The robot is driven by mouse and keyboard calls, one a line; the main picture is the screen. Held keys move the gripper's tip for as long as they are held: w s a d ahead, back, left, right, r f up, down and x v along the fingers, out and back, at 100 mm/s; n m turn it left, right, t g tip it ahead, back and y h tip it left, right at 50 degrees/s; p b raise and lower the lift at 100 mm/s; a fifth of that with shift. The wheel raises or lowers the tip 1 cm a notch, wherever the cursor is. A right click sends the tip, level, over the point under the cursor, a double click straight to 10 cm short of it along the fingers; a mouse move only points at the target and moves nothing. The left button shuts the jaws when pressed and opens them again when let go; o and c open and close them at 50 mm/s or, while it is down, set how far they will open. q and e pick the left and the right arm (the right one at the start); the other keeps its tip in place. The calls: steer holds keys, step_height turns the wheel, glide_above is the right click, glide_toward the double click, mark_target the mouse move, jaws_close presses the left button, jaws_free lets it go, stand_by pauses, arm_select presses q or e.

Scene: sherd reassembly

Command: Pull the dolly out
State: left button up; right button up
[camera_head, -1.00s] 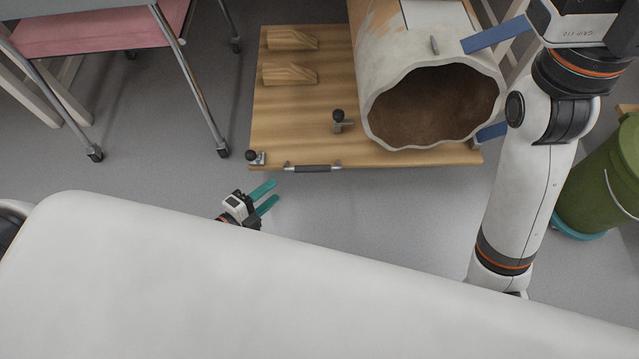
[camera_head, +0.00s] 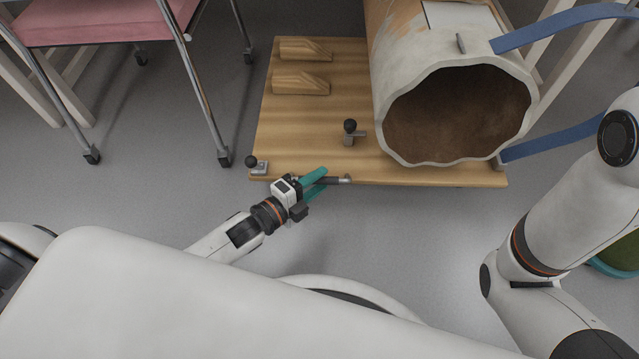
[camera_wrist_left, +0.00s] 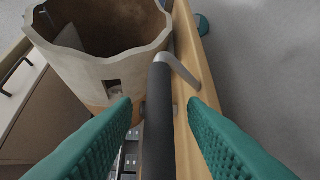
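The dolly (camera_head: 305,118) is a flat wooden board at the top centre of the head view. A dark handle bar (camera_head: 335,181) with metal ends runs along its near edge. My left gripper (camera_head: 319,181), with teal fingers, is at the left part of this handle. In the left wrist view the handle (camera_wrist_left: 158,125) runs between the two spread fingers, with gaps showing on both sides. A large broken clay jar (camera_head: 455,112) lies on the dolly with its jagged dark mouth towards me. My right gripper is out of view.
Wooden wedges (camera_head: 300,82) and black-knobbed clamps (camera_head: 352,130) are on the board. Blue straps (camera_head: 560,138) stretch right from the jar's area. A pink-topped trolley (camera_head: 95,22) stands at left. Grey floor in front of the dolly is open.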

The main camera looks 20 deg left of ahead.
arm_select(q)
steer(key=shift+w+d, duration=0.3)
steer(key=shift+w, duration=0.2)
jaws_close()
steer(key=shift+s, duration=0.1)
